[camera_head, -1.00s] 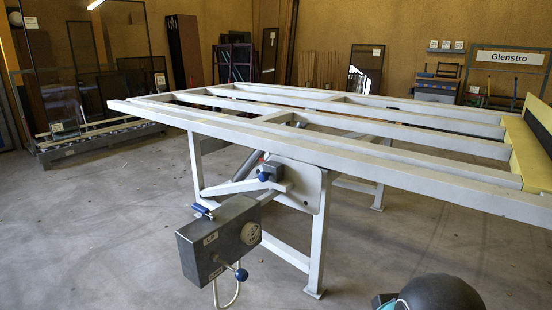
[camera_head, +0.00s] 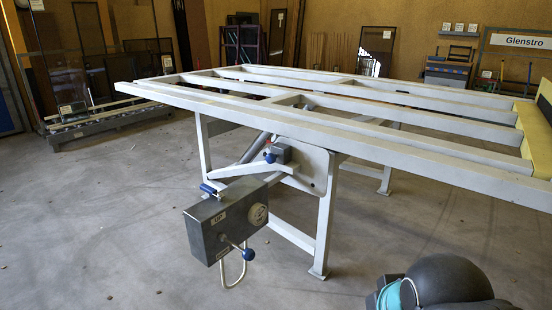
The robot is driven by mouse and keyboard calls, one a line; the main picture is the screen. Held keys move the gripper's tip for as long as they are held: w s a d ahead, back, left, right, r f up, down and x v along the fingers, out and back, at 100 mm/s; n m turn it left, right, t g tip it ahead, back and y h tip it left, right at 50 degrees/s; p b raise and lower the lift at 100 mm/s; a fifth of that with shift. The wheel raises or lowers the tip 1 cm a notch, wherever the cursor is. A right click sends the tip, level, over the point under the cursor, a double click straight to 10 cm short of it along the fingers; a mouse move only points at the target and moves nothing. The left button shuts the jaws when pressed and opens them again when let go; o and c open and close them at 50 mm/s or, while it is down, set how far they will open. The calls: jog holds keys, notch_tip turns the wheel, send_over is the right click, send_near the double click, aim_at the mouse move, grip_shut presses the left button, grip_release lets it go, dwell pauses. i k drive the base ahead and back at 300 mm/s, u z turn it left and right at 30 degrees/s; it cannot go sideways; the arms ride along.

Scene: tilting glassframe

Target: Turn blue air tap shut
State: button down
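A grey control box (camera_head: 203,235) marked UP hangs at the near left corner of a white tilting frame table (camera_head: 330,136). A blue lever handle (camera_head: 213,189), which looks like the air tap, sits on top of the box at its left end; it lies roughly level. A blue ball knob (camera_head: 248,254) sticks out low from the box front on a thin rod. Another blue knob (camera_head: 270,158) is on the linkage above the box. My gripper is out of view; only a dark rounded part of my arm with a teal band shows at bottom right.
The table's white legs (camera_head: 324,230) stand just right of the box. A pale hose (camera_head: 237,280) loops below it. The concrete floor (camera_head: 100,240) is free to the left and in front. Racks and glass panes stand along the back wall.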

aim_at(209, 191)
jog(key=u, duration=0.5)
jog(key=k, duration=0.6)
jog(key=u, duration=0.85)
jog(key=i, duration=1.35)
jog(key=z, duration=0.9)
